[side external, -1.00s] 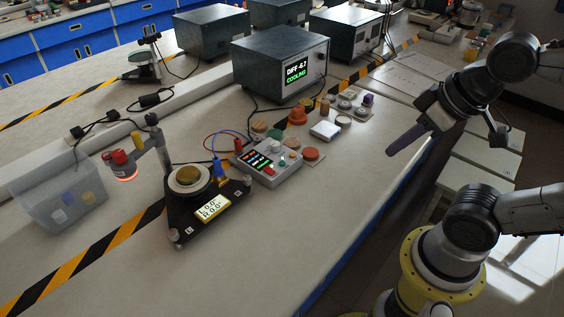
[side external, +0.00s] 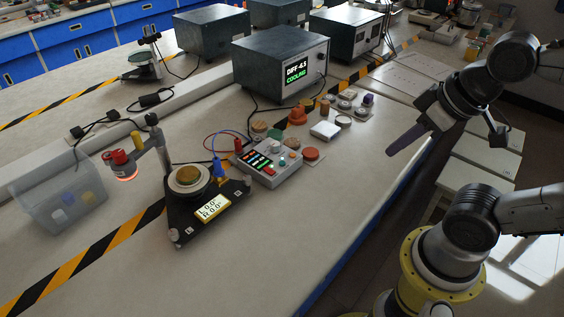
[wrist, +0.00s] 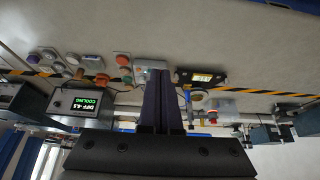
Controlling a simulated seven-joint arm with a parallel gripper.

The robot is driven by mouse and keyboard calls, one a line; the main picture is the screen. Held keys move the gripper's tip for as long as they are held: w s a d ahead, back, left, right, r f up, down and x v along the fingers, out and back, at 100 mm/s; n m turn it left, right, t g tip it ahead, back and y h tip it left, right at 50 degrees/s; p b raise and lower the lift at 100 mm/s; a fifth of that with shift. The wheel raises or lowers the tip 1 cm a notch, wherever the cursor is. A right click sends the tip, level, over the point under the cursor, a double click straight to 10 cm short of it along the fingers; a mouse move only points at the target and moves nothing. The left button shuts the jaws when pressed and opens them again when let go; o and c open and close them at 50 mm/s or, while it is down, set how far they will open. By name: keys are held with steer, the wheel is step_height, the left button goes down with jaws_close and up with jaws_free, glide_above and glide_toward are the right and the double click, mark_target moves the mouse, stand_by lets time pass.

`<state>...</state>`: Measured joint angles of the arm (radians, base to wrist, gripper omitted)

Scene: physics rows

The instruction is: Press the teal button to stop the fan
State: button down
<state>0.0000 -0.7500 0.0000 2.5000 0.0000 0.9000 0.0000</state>
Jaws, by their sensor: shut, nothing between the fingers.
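A grey control box (side external: 272,164) with small lit displays and a few small buttons sits mid-bench. A small teal-green spot (side external: 282,162) shows on its top; it is too small to tell for sure that it is the teal button. The box is also in the wrist view (wrist: 150,66), partly behind my fingers. I cannot make out a fan. A dark instrument box (side external: 282,62) shows "DIFF -4.5 COOLING" on its screen. My gripper (side external: 391,153) is shut and empty, in the air to the right of the control box near the bench edge, well apart from it.
A black triangular stand (side external: 205,208) with a brass-topped disc and small display is left of the control box. Behind the box stand several coloured knobs and discs, including an orange one (side external: 297,115). A clear bin (side external: 60,195) is far left. The front bench surface is clear.

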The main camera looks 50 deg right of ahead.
steer(key=w+d+r+m+t, duration=0.1)
steer(key=w+r+m+t, duration=0.2)
steer(key=w, duration=0.2)
steer(key=m+y, duration=0.1)
steer(key=m, duration=0.4)
glide_above(282, 163)
steer(key=s, duration=0.1)
step_height(282, 163, down, 14)
steer(key=shift+s+f+t, duration=0.1)
steer(key=shift+f+t, duration=0.05)
steer(key=shift+t, duration=0.15)
steer(key=shift+f, duration=4.4)
